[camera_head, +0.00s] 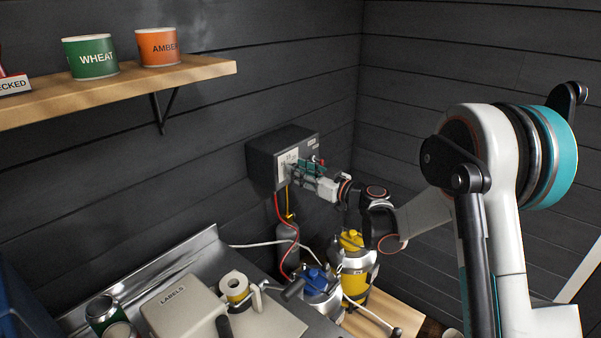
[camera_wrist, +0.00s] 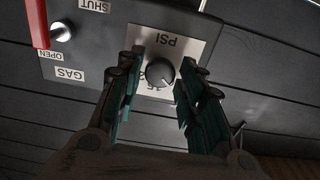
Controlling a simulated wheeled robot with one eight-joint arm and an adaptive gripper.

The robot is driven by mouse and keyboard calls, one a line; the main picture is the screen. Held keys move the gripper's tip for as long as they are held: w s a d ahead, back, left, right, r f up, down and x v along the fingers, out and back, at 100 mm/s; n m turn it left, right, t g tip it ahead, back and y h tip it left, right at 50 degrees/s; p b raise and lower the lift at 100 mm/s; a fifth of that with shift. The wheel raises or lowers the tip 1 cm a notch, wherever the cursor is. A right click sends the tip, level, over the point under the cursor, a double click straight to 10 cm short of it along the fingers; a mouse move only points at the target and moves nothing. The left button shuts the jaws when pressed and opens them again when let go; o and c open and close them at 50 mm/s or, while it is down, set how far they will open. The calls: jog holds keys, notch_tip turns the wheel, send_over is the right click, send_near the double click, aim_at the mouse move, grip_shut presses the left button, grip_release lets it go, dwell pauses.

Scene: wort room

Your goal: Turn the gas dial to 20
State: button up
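The gas dial (camera_wrist: 160,72) is a dark round knob on a pale plate marked PSI. It shows between my fingers in the wrist view, with part of its scale hidden. The dark gas box (camera_head: 268,158) is fixed to the wall in the head view. My gripper (camera_wrist: 155,90) is open, with one teal-padded finger on each side of the dial. I cannot tell whether either finger touches it. In the head view my gripper (camera_head: 305,168) is at the front of the box and covers the dial. The dial's exact reading is too small to tell.
A red lever (camera_wrist: 38,22) sits beside the dial, near the OPEN, SHUT and GAS labels. Below the box are red and yellow hoses, a grey cylinder (camera_head: 287,240), a blue-topped keg (camera_head: 320,285) and a yellow keg (camera_head: 355,262). A shelf (camera_head: 200,77) with tins is at upper left.

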jog(key=c, duration=0.4)
jog(key=shift+m, duration=0.3)
jog(key=shift+c, duration=0.2)
jog(key=shift+m+b, duration=1.1)
jog(key=shift+m, duration=8.6)
jog(key=o, duration=1)
jog(key=shift+o, duration=0.2)
